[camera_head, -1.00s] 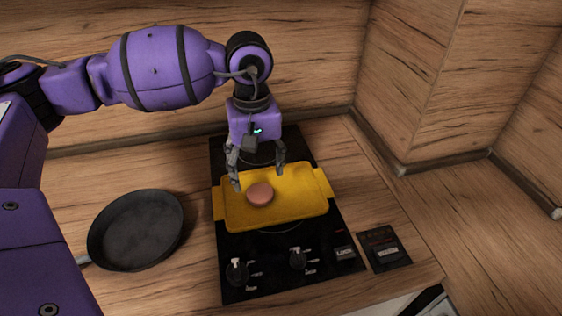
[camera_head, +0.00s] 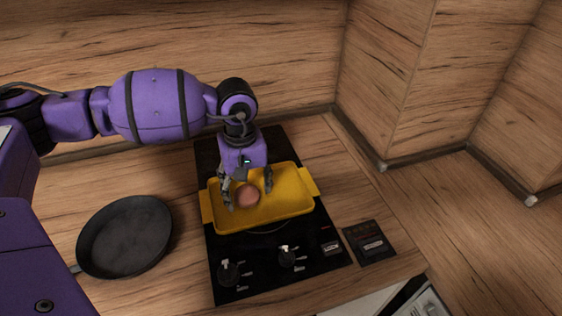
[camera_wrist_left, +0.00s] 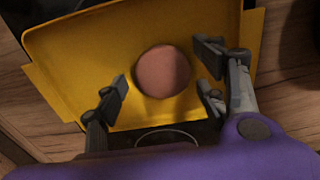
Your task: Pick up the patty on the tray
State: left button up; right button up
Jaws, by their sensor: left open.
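A round pinkish-brown patty (camera_head: 248,195) lies on the yellow tray (camera_head: 290,190), left of the tray's middle in the head view. The tray rests on the black cooktop. My left gripper (camera_head: 247,198) is open, low over the tray, with one finger on each side of the patty. In the left wrist view the patty (camera_wrist_left: 162,72) shows between the spread fingers of my left gripper (camera_wrist_left: 163,92), mostly beyond their tips, with gaps on both sides. I cannot tell how high the fingertips are above the tray. My right gripper is not in view.
A dark frying pan (camera_head: 125,237) sits on the wooden counter left of the cooktop (camera_head: 270,262). Knobs stand at the cooktop's front. A small black panel (camera_head: 370,243) lies to its right. Wooden walls (camera_head: 270,60) rise behind and at the right.

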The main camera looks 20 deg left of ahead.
pick_arm(q)
jog(key=c, duration=1.2)
jog(key=shift+r, duration=0.1)
